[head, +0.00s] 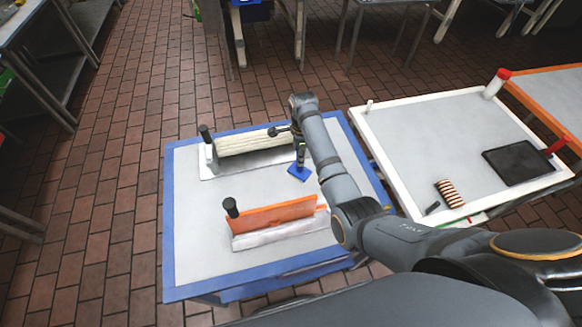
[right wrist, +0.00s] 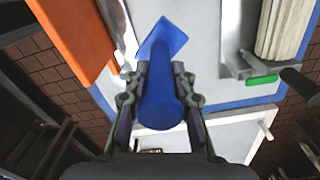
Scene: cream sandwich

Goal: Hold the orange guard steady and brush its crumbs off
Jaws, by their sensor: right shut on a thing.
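The orange guard (head: 272,213) stands upright as a long panel on a pale metal base, with a black knob (head: 231,207) at its left end. Its orange face also shows at the upper left of the right wrist view (right wrist: 78,38). Crumbs are too small to make out. My right gripper (head: 300,152) is behind the guard's right end, apart from it. It is shut on a blue tool (right wrist: 162,103) with a round handle and a flat square head (head: 299,173), which I take for the brush. The head is over the table. My left gripper is not in view.
A cream ribbed roller (head: 255,141) on a metal base lies at the back of the blue-edged table (head: 172,225). A white-framed table (head: 425,125) at right holds a dark tray (head: 515,162), a striped block (head: 449,193) and red-capped items. The blue-edged table's left part is clear.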

